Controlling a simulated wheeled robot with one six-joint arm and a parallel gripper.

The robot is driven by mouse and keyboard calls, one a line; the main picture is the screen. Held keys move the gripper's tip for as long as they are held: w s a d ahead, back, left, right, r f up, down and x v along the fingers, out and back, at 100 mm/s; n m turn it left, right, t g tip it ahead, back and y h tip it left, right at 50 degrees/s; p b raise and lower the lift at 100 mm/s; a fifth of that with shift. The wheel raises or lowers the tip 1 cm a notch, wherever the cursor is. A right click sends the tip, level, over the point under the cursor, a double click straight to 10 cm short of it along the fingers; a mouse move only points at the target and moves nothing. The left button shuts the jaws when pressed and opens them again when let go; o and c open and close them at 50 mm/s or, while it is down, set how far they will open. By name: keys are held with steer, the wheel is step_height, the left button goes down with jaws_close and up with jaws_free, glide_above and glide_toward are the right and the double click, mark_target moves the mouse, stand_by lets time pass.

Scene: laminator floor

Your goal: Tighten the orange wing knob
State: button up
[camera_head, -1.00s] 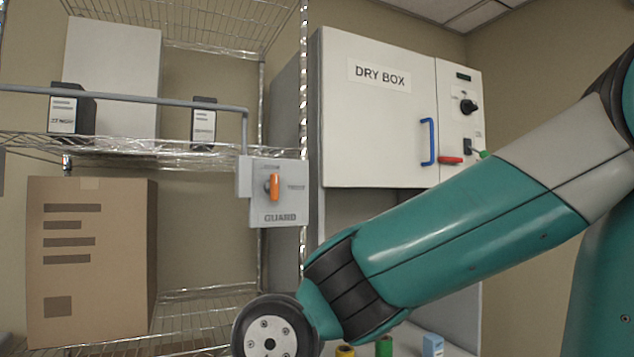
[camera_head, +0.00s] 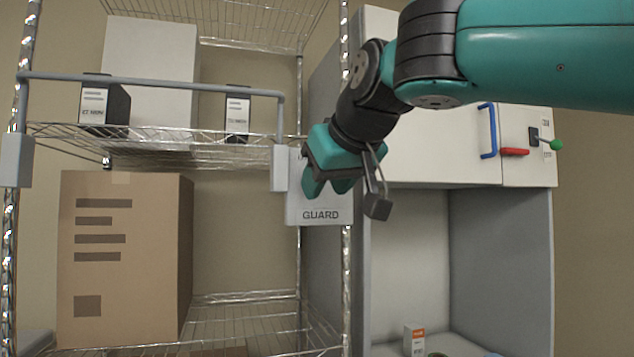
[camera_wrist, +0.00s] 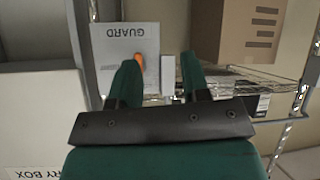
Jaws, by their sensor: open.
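The orange wing knob (camera_wrist: 139,70) shows in the wrist view on the grey GUARD plate (camera_wrist: 110,47), which appears upside down there. Part of the knob is hidden behind the left finger. In the head view my gripper covers the knob, and only the lower part of the GUARD plate (camera_head: 322,214) and its left edge show clearly. My gripper (camera_head: 328,190) is in front of the plate, its teal fingers apart. In the wrist view my gripper (camera_wrist: 158,62) is open and empty, with the knob nearer the left finger. I cannot tell whether that finger touches the knob.
A cardboard box (camera_head: 125,270) stands below on the left. The dry box (camera_head: 440,150), with a blue handle (camera_head: 487,130) and red lever (camera_head: 514,152), is close on the right.

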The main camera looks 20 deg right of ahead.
step_height(320, 180, up, 10)
steer(key=d+f+m+t+h, duration=0.1)
steer(key=d+m+t, duration=0.1)
steer(key=d+m, duration=0.1)
steer(key=x, duration=0.5)
steer(key=p+x, duration=0.1)
steer(key=x, duration=0.5)
steer(key=r+x, duration=0.1)
steer(key=x, duration=0.4)
steer(key=shift+w+f, duration=0.2)
steer(key=shift+w, duration=0.3)
steer(key=shift+c, duration=0.2)
jaws_close()
